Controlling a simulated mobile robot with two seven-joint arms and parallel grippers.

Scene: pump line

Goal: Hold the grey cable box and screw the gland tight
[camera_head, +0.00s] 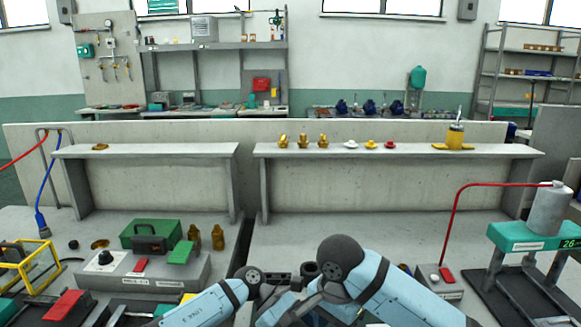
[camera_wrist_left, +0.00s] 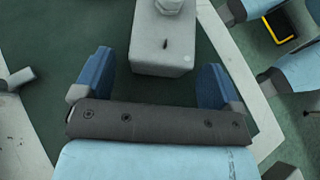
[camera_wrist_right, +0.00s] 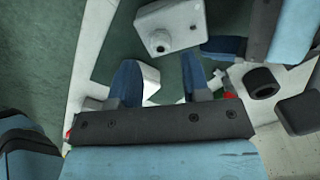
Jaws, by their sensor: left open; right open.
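The grey cable box (camera_wrist_left: 150,60) shows in the left wrist view, with its near end between the fingers of my left gripper (camera_wrist_left: 157,60). The gripper is open, with a gap on both sides of the box. A round pale fitting (camera_wrist_left: 168,5), probably the gland, is cut off by the top edge. In the right wrist view the box (camera_wrist_right: 185,20) is beyond my right gripper (camera_wrist_right: 158,65), with a round fitting (camera_wrist_right: 160,40) with a dark opening facing me. My right gripper is open; a pale piece (camera_wrist_right: 150,80) shows beside its left finger, and I cannot tell what it is. My arms hide the box in the head view.
A control box (camera_head: 145,268) with a green case stands at left. A teal stand (camera_head: 520,237) with a grey cylinder is at right. A raised shelf (camera_head: 400,151) at the back bears brass fittings, coloured caps and a yellow-based item. A yellow frame (camera_head: 30,268) is far left.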

